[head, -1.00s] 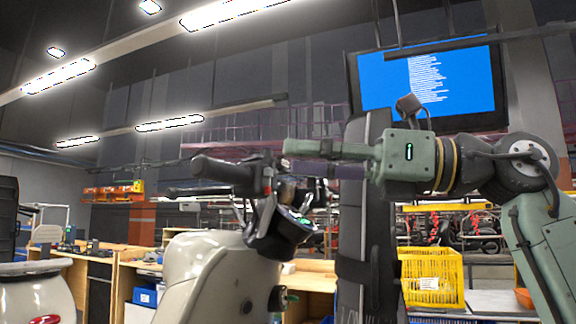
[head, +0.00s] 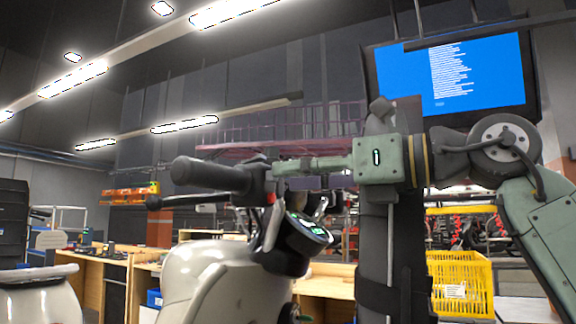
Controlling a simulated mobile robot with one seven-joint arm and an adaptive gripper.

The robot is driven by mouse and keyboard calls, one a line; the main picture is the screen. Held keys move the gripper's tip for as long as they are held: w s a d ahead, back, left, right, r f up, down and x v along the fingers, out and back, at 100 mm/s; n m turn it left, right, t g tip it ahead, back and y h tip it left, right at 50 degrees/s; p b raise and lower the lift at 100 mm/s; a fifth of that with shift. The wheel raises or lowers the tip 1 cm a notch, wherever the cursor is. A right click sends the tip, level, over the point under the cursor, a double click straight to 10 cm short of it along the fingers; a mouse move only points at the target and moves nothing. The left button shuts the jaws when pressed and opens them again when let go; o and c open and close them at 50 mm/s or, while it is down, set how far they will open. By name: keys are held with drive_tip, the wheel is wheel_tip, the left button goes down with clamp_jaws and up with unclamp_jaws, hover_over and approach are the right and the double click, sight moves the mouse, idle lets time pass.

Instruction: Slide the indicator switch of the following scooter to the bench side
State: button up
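A cream scooter (head: 205,279) stands in the centre, with a black handlebar grip (head: 205,174) pointing left and a lit round display (head: 310,227). The switch housing (head: 268,186), with a small red part, sits at the inner end of the grip. The indicator switch itself is too small to make out. My green gripper (head: 277,168) points left, with its fingertips at the housing's right side. They overlap it in the picture; I cannot tell whether they touch. The fingers show side-on, so their opening is hidden. A second cream scooter (head: 38,298) is partly visible at lower left.
Wooden benches (head: 325,287) stand behind the scooters. A yellow crate (head: 462,284) is at the right, below my arm. A blue screen (head: 450,78) hangs at upper right. A brake lever (head: 190,200) runs below the grip.

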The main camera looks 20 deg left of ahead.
drive_tip(key=shift+x, duration=1.05)
clamp_jaws()
